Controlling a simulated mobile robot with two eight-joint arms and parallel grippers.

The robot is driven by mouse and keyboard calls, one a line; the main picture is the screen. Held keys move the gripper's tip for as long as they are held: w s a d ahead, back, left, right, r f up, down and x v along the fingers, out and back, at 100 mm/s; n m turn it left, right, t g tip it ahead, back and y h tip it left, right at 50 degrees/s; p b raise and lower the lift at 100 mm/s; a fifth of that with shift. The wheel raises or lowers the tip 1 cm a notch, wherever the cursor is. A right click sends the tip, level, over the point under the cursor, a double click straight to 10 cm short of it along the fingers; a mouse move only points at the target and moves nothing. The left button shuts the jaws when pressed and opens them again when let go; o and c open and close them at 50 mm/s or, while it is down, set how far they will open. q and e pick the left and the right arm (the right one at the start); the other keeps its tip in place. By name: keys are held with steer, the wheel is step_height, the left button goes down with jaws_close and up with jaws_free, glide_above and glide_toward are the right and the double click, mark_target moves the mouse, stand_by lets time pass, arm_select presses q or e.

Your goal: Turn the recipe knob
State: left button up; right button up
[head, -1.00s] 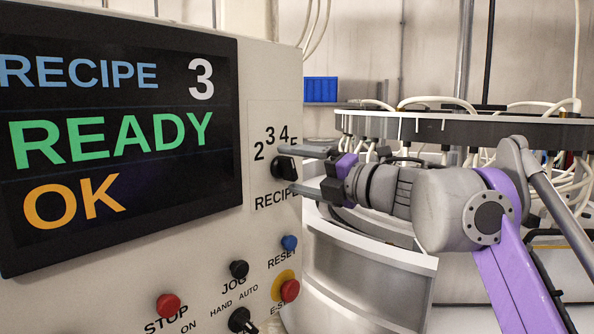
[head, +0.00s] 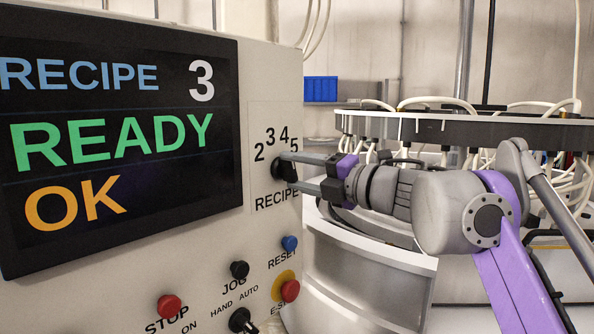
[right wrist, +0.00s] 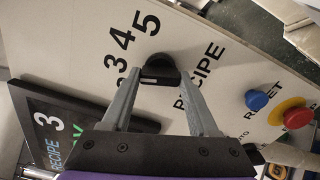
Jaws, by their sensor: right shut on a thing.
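The black recipe knob (head: 279,171) sits on the grey panel, below the numbers 2 to 5 and above the word RECIPE. My right gripper (head: 287,170) reaches it from the right, with one finger above and one below. In the right wrist view the two fingertips (right wrist: 160,75) close on either side of the knob (right wrist: 159,61). The fingers partly hide the knob, and I cannot tell which number it points to. The display (head: 120,140) reads RECIPE 3, READY, OK. My left gripper is not in view.
Below the knob are a blue RESET button (head: 289,243), a red E-stop (head: 290,290) on yellow, a black JOG button (head: 239,269), a red STOP button (head: 168,306) and a HAND/AUTO switch (head: 241,319). A round machine table (head: 470,129) with hoses stands behind my right arm.

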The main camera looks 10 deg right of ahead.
steer(key=m+p, duration=0.2)
steer(key=m, duration=0.1)
steer(key=shift+r, duration=0.1)
steer(key=shift+m+p, duration=0.75)
steer(key=shift+m, duration=1.35)
steer(key=o, duration=1.4)
steer(key=v, duration=1.1)
steer(key=shift+b, duration=0.4)
steer(key=shift+w, duration=0.1)
